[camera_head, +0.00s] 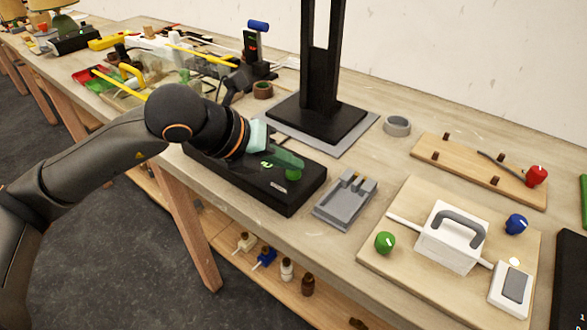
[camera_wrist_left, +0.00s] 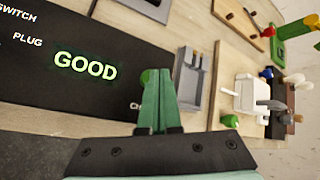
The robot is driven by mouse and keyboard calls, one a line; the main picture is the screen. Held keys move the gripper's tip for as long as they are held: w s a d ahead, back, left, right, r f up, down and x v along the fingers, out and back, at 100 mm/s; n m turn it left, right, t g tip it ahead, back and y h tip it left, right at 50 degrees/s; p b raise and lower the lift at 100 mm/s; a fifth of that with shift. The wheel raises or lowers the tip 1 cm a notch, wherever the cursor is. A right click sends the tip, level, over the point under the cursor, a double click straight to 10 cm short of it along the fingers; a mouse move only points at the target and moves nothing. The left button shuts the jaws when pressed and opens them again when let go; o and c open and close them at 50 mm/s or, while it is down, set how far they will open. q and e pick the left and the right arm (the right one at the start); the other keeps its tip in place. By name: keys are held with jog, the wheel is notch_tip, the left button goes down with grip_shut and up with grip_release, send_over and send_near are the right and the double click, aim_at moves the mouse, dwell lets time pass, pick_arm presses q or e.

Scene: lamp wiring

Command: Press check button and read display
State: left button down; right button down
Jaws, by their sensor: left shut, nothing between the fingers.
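The black tester box (camera_head: 230,175) lies on the bench. It also fills the upper left of the left wrist view (camera_wrist_left: 60,105), where its display (camera_wrist_left: 86,67) reads "GOOD" in glowing green, with "SWITCH" and "PLUG" printed beside it. The round green check button (camera_head: 292,174) sits near the box's right end. In the left wrist view the button (camera_wrist_left: 146,77) is partly hidden by my fingers. My left gripper (camera_head: 290,159) is shut and empty, its green fingertips at the button; I cannot tell whether they touch it. My right gripper is not in view.
A grey fixture (camera_head: 345,199) stands right of the tester. Further right is a wooden board (camera_head: 390,215) with a white handled box (camera_head: 451,238), knobs and a switch (camera_head: 511,290). A black stand (camera_head: 318,115) rises behind the tester. Tools clutter the bench's far left.

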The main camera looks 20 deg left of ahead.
aim_at(288, 175)
pick_arm(q)
jog(key=shift+r, duration=0.5)
jog(key=shift+r+p, duration=1.75)
jog(key=shift+r, duration=0.8)
